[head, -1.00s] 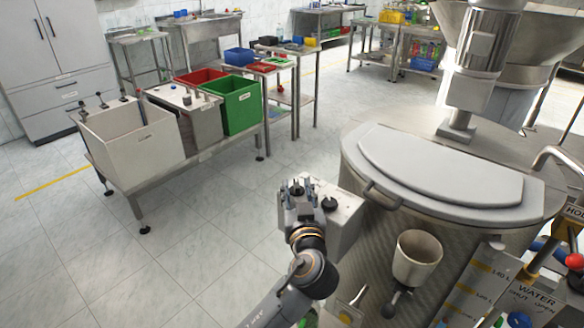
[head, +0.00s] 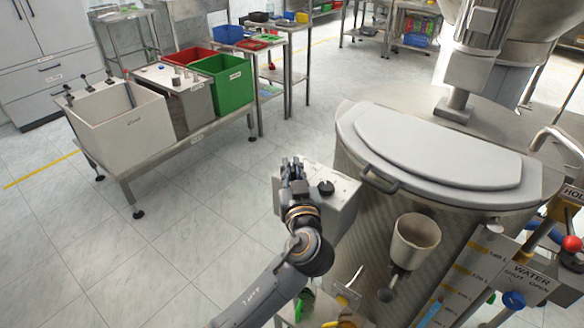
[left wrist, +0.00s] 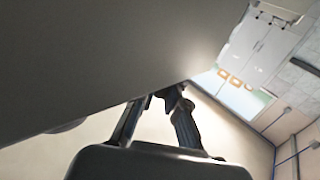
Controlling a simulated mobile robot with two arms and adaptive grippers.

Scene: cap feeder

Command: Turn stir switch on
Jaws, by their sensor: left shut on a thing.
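A grey control box (head: 345,203) with a black knob (head: 325,187) on its top is fixed to the left side of the steel vat (head: 390,235). My left gripper (head: 291,166) is at the box's left side, apart from the top knob. In the left wrist view my gripper's fingers (left wrist: 160,98) come together at the edge of the large grey box surface (left wrist: 100,50). They are shut on a small part there, apparently the stir switch; the box edge and fingers hide it, so its position cannot be read. My right gripper is not in view.
The vat's lid handle (head: 378,180) and a beige cup (head: 415,238) are right of the box. Pipes and a water valve (head: 513,300) stand at far right. A bench with a white bin (head: 125,135) and green bin (head: 225,95) is left, with clear floor between.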

